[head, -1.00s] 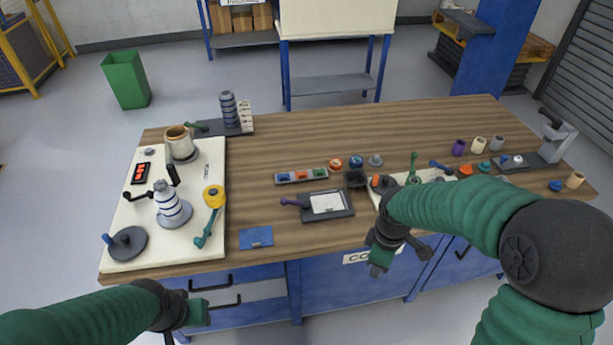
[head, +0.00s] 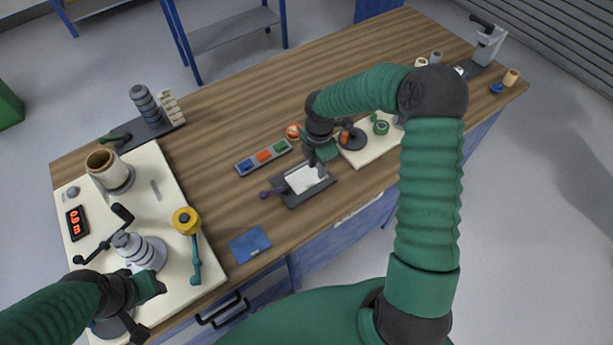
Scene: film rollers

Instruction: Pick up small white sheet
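The small white sheet (head: 301,179) lies on a dark rectangular tray (head: 292,201) near the table's front edge, in the head view. A purple-handled tool (head: 271,192) lies at the tray's left side. My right gripper (head: 318,171) is over the right side of the sheet, pointing down, and hides part of it. Its fingertips are small and dark, so I cannot tell whether they touch the sheet or how far apart they are. My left gripper (head: 147,304) is at the lower left, over the front of the cream board, away from the sheet; its opening is unclear.
The cream board (head: 177,215) holds a grey stacked roller, a cup, a red display and a yellow-headed tool. A blue card (head: 250,244) lies left of the tray. A strip of coloured blocks (head: 264,158) sits behind it.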

